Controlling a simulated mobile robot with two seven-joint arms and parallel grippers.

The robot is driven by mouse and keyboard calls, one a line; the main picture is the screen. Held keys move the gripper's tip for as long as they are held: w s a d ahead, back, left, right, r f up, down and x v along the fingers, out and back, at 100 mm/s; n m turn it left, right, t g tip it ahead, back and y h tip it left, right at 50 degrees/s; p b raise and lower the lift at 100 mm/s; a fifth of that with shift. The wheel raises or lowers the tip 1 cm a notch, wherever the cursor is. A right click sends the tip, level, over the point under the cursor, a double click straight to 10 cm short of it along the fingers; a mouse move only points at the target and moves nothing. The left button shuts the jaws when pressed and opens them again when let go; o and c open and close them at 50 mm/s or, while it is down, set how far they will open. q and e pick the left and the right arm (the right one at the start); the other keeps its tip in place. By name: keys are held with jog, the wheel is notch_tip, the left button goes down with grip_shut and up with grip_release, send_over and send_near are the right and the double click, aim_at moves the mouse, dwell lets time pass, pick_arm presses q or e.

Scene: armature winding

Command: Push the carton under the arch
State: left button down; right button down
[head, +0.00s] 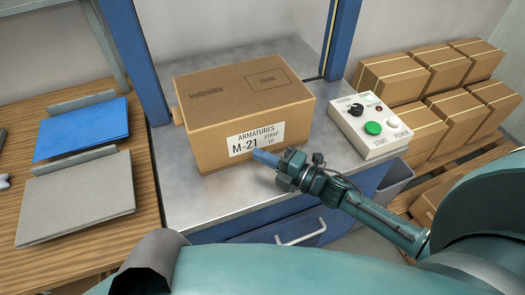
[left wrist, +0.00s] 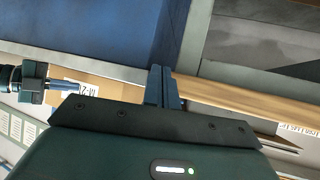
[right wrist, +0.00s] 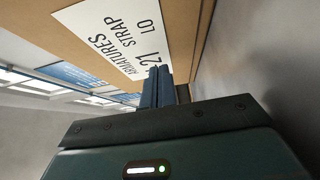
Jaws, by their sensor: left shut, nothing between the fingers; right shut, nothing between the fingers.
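The brown carton (head: 215,103) stands upright on the grey metal bench top (head: 190,205), its white "ARMATURES M-21" label facing me. The blue arch shows as a left post (head: 140,60) and a right post (head: 345,35); its top is out of view. The carton stands at the arch, nearer the left post; I cannot tell how far it reaches between the posts. My left gripper (left wrist: 163,75) is shut and empty, low before the bench.
A control box (head: 371,120) with a green button stands right of the carton. Small cartons (head: 430,85) are stacked at the right. A blue folder (head: 82,130) and a grey one (head: 75,197) lie on the left wooden table. A drawer handle (head: 300,232) sticks out in front.

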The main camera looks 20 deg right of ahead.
pick_arm(q)
jog(key=shift+r, duration=0.1)
pick_arm(e)
jog(key=shift+w, duration=0.5)
